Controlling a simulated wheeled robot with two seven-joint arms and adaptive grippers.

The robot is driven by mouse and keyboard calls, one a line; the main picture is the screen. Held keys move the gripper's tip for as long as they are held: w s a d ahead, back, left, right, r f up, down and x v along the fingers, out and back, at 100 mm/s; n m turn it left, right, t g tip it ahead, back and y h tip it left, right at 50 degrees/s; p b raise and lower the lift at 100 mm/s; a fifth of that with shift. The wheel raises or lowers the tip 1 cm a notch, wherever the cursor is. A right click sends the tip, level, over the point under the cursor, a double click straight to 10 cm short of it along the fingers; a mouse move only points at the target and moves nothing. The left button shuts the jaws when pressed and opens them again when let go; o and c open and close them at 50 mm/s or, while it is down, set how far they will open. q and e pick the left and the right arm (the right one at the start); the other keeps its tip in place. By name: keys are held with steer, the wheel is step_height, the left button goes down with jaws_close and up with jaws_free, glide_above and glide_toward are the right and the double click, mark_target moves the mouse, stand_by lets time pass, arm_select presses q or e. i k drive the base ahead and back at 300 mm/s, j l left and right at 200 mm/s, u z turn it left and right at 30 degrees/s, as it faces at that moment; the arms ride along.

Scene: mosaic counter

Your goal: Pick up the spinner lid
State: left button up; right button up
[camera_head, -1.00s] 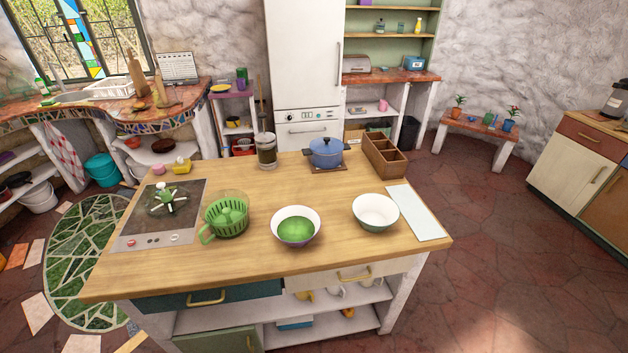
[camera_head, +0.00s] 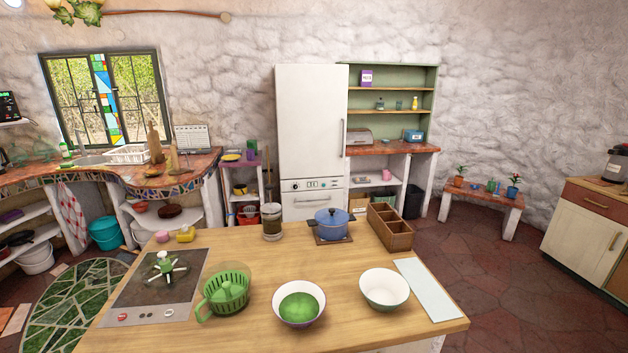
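What looks like the spinner lid (camera_head: 164,266), a piece with a green and white knob and pale spokes, lies on the dark cooktop (camera_head: 130,302) at the left of the wooden counter. Whether it has a clear disc around the spokes is hard to tell. To its right stands a green slotted spinner basket (camera_head: 226,296) with a handle, with green content in it. Neither of my grippers shows in the head view.
On the counter (camera_head: 240,338) stand a bowl with green content (camera_head: 299,304), an empty white bowl (camera_head: 385,288), a white board (camera_head: 428,289), a blue pot (camera_head: 331,224), a glass jar (camera_head: 271,222) and a wooden divided box (camera_head: 390,228).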

mark_target(160, 273)
steer(key=u, duration=1.25)
steer(key=i+j+z, duration=0.15)
steer(key=j+z, duration=0.25)
steer(key=i+j+z, duration=0.1)
steer(key=j+z, duration=0.15)
steer(key=z, duration=0.2)
steer(key=j+z, duration=0.4)
